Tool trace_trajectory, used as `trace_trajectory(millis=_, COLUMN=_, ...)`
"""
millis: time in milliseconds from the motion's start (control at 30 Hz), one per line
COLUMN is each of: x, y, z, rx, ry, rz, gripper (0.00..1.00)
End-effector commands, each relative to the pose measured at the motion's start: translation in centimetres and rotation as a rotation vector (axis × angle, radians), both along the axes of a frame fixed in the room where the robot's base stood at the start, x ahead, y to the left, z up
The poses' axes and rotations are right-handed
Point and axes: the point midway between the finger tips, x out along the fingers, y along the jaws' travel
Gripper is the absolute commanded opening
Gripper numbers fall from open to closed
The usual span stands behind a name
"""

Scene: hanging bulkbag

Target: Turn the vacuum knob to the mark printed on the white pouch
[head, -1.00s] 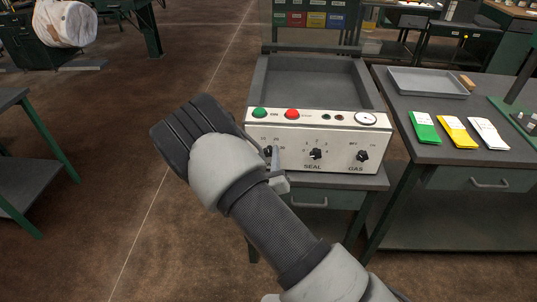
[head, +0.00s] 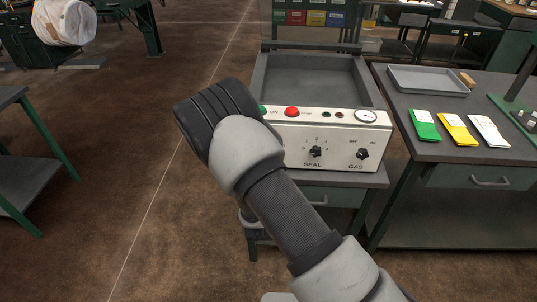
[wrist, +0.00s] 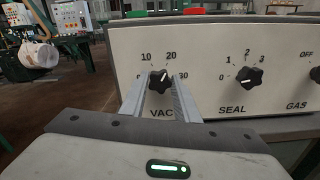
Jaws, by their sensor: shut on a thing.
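The black vacuum knob (wrist: 160,78), labelled VAC, is on the pale panel in the wrist view. Numbers 10, 20 and 30 show around it, and its white pointer line leans up and slightly right, roughly towards 20. My gripper (wrist: 160,84) is shut on this knob, one finger on each side. In the head view my wrist hides the knob and the fingers. The white pouch (head: 489,130) lies on the right table, right of a yellow pouch (head: 458,130) and a green pouch (head: 424,125). Its printed mark is too small to read.
The SEAL knob (wrist: 249,78) and GAS knob (head: 362,154) sit to the right on the same panel. A red button (head: 292,112) and a gauge (head: 366,116) are above. A grey tray (head: 428,82) stands behind the pouches.

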Motion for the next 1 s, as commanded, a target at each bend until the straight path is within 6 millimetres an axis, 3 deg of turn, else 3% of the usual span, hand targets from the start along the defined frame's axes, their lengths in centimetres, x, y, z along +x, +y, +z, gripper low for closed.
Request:
trace_trajectory(millis=467, x=0.06, y=0.05, z=0.16, rx=0.015, ry=-0.004, rz=0.0, gripper=0.06)
trace_trajectory(millis=500, x=0.06, y=0.04, z=0.16, rx=0.015, ry=-0.004, rz=0.0, gripper=0.32)
trace_trajectory(millis=600, x=0.05, y=0.03, z=0.14, rx=0.014, ry=-0.004, rz=0.0, gripper=0.47)
trace_trajectory(millis=1000, x=-0.73, y=0.05, z=-0.01, rx=0.013, ry=0.002, rz=0.0, gripper=0.47)
